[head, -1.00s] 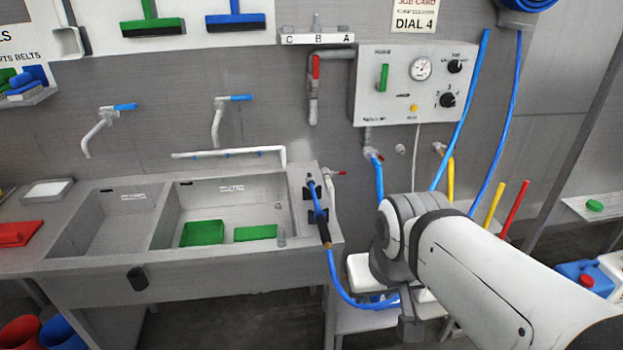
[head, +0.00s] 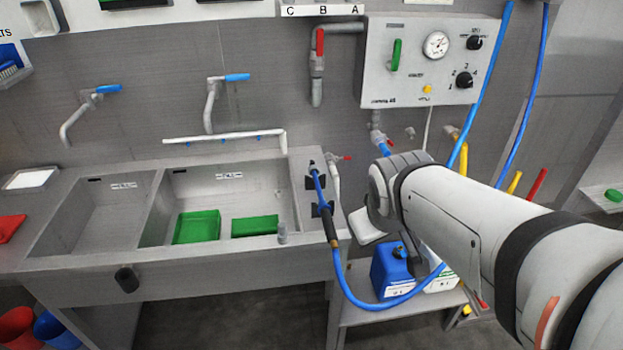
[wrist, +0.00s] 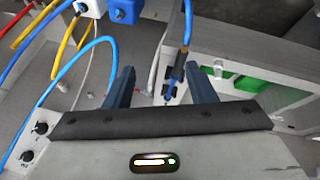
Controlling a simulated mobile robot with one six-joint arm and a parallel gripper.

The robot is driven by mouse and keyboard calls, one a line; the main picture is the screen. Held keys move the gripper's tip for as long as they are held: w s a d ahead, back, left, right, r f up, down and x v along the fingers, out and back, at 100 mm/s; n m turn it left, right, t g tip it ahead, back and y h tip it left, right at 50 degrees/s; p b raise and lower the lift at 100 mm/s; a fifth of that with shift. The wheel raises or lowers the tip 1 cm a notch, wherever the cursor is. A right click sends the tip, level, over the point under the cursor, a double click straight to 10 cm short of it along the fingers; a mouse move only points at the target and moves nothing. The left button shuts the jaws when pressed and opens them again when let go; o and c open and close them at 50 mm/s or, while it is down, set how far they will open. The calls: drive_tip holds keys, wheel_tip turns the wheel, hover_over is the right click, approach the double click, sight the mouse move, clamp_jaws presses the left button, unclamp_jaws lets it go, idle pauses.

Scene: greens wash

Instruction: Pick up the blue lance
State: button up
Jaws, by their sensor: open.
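The lance looks farther off than the fingertips. In the head view my arm hides the fingers.
The sink (head: 222,243) with two green trays lies left of the lance. A control panel (head: 425,62) is on the wall above. A low shelf holds a blue canister (head: 390,272) below my arm. A red-handled tap (head: 335,170) stands close to the lance.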

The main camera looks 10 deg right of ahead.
sight(330, 217)
drive_tip(key=w+d+f+n+t+b, duration=0.2)
drive_tip(key=w+d+f+n+t, duration=0.1)
drive_tip(key=w+n, duration=0.4)
drive_tip(key=w+d+f+n+t+b, duration=0.25)
drive_tip(key=w+n, duration=0.25)
drive_tip(key=w, duration=0.4)
drive_tip(key=w+a+f+n+y+b, duration=0.1)
drive_tip(key=w+a+f+n+y, duration=0.1)
drive_tip(key=f+n, duration=0.3)
drive_tip(key=w+a+f+n+y+b, duration=0.1)
drive_tip(key=w+a+f+n+y, duration=0.2)
drive_tip(key=n, duration=0.3)
drive_tip(key=w+a+f+n+y+b, duration=0.1)
drive_tip(key=w+a+f+n+y, duration=0.2)
drive_tip(key=f+n+y, duration=0.1)
drive_tip(key=shift+a+f+n+g+y+b, duration=0.2)
drive_tip(key=shift+f+n, duration=0.2)
drive_tip(key=shift+f, duration=0.25)
drive_tip(key=shift+a+f+n+g+y+b, duration=0.1)
drive_tip(key=shift+a+f+n, duration=0.1)
drive_tip(key=shift+f+n, duration=0.35)
drive_tip(key=shift+f, duration=0.1)
drive_tip(key=shift+c, duration=0.4)
drive_tip(key=c, duration=0.7)
